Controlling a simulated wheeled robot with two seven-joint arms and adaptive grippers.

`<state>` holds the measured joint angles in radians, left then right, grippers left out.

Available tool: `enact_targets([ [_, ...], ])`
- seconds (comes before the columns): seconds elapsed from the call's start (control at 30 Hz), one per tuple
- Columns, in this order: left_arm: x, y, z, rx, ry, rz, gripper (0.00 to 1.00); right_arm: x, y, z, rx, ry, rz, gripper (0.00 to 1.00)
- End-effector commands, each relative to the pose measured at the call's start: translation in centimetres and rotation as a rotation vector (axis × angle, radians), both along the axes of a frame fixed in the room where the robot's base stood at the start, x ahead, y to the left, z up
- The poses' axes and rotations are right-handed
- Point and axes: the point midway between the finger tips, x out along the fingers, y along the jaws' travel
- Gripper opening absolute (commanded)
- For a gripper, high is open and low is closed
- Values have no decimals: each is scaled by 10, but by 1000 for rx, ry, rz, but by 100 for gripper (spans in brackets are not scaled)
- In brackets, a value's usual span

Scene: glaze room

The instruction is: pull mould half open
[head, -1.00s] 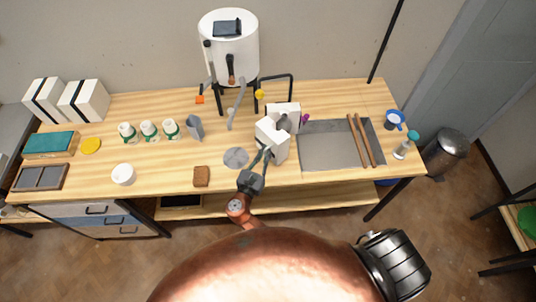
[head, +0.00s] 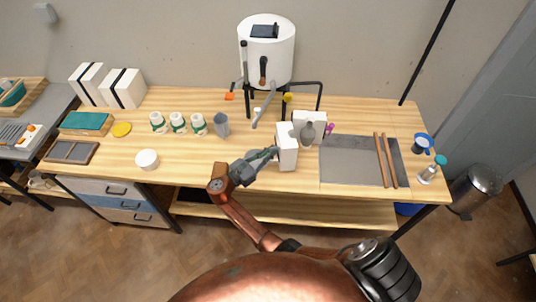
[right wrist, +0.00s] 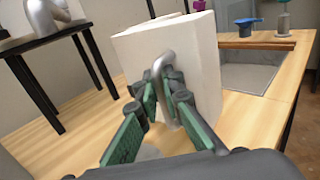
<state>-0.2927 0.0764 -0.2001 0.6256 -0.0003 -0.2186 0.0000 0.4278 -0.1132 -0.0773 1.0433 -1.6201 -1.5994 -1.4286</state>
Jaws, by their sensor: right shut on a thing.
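The white mould stands on the table in two blocks. The front mould half (head: 287,150) is turned away from the rear mould half (head: 314,119), with a gap between them. A grey vase-shaped cast (head: 307,134) shows in the gap, close to the rear half. My right gripper (head: 272,154) is at the left side of the front half. In the right wrist view its green-padded fingers (right wrist: 163,105) are shut on the bent metal handle (right wrist: 164,65) on the mould half's face (right wrist: 200,60). My left gripper is not in view.
A grey slab (head: 345,165) with two wooden sticks (head: 385,160) lies right of the mould. A white tank (head: 266,50) on black legs stands behind. A grey jug (head: 221,125), several white-green jars (head: 178,123) and a white bowl (head: 147,159) stand left.

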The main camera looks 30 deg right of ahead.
Motion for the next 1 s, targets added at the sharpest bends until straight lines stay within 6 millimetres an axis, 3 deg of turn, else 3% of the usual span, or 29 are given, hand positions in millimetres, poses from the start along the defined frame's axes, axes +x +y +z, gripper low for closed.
enact_targets([
  [0.27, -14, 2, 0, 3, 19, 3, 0, 1, -1, 2, -3, -2, 0, 0],
  [0.3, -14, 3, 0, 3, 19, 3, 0, 1, -1, 2, -3, -2, 1, 10],
  [0.37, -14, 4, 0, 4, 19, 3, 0, 1, -1, 2, -2, -1, 1, 14],
  [0.67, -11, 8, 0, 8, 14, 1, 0, 0, 1, 1, -1, -1, 1, 15],
  [1.0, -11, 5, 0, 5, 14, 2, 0, -10, 48, 1, 0, -1, 2, 15],
])
